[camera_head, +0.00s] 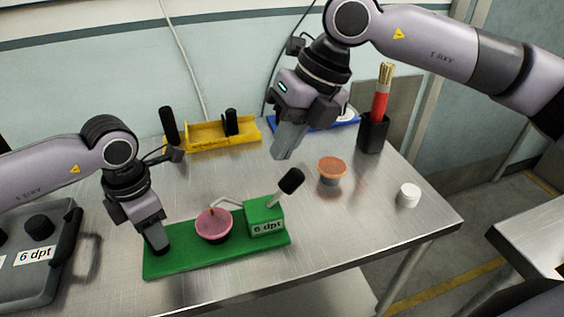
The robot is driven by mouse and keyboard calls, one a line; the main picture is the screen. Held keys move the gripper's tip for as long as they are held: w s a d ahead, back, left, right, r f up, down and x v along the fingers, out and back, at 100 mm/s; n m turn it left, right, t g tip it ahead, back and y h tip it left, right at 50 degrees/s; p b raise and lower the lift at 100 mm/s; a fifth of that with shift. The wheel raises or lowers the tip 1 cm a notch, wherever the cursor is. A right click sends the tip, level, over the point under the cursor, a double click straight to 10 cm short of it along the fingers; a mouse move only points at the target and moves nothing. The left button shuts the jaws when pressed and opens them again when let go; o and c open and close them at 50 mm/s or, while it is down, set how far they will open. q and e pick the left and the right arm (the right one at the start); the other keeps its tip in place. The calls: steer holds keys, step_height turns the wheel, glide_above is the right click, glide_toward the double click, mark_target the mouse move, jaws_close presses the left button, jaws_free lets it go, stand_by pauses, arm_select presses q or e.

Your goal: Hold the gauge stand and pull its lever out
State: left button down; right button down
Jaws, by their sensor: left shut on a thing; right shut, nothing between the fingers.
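The green stand (190,261), which I take for the gauge stand, lies near the table's front edge. Its green box (265,215) is labelled "6 dpt". A lever with a black grip (291,181) slants up and right from the box. A pink bowl (213,226) sits on the stand, with a thin bent pale rod reaching over it from the box. My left gripper (159,248) is shut on the stand's left end; its fingers hide the held part. My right gripper (284,154) is shut and empty, above and behind the lever's grip, apart from it.
Behind are a yellow stand (190,137) with black posts and a blue tray (345,122). An orange-topped cup (332,171), a black holder (373,133) with red-wrapped sticks and a white cup (408,195) stand right. A grey case (30,285) is front left.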

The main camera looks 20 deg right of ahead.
steer(key=v, duration=0.5)
steer(key=shift+r, duration=0.15)
arm_select(q)
steer(key=c, duration=0.6)
jaws_free()
steer(key=shift+r, duration=0.3)
step_height(320, 180, up, 2)
steer(key=shift+r+p, duration=0.1)
steer(key=shift+p, duration=0.6)
steer(key=shift+r, duration=2.35)
arm_select(e)
steer(key=shift+r, duration=0.65)
